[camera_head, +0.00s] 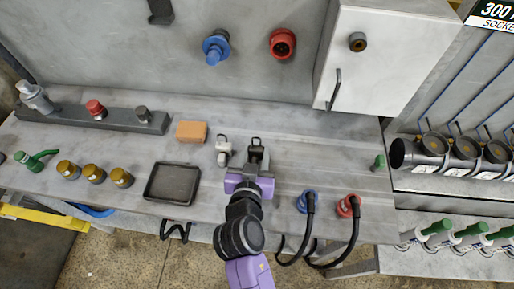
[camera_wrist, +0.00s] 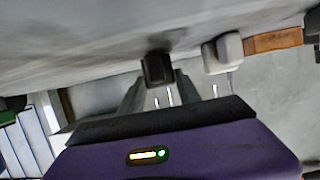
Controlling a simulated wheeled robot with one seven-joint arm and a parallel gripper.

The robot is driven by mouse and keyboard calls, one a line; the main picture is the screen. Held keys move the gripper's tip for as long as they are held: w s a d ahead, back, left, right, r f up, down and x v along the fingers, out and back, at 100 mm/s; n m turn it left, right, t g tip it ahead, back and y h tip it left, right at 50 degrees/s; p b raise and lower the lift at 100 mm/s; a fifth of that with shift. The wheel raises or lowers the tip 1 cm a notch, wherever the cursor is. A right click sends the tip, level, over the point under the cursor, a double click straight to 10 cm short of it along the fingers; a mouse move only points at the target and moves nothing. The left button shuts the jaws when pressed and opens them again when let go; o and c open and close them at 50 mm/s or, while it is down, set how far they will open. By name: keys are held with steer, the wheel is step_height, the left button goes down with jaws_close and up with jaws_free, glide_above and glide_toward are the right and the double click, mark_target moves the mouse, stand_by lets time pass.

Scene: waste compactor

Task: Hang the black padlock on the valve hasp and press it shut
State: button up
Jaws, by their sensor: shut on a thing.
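The black padlock (camera_head: 256,152) is between the fingertips of my gripper (camera_head: 251,168), with its shackle pointing up and away from me. In the wrist view, the padlock (camera_wrist: 157,69) shows as a dark block at the fingertips of my gripper (camera_wrist: 158,88), which is shut on it. The padlock is over or on the grey bench; I cannot tell whether it touches the surface. A green-handled valve (camera_head: 36,160) is at the far left of the bench. I cannot make out a hasp on it. My fingers partly hide the padlock body.
A white padlock (camera_head: 223,157) stands just left of my gripper, close to an orange block (camera_head: 191,131). A black tray (camera_head: 150,192) and several brass fittings (camera_head: 94,173) lie left. Blue (camera_head: 307,201) and red (camera_head: 347,206) cabled plugs stand right. A grey cabinet (camera_head: 385,60) overhangs the back right.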

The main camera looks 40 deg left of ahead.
steer(key=shift+r+p, duration=1.65)
steer(key=shift+r, duration=0.8)
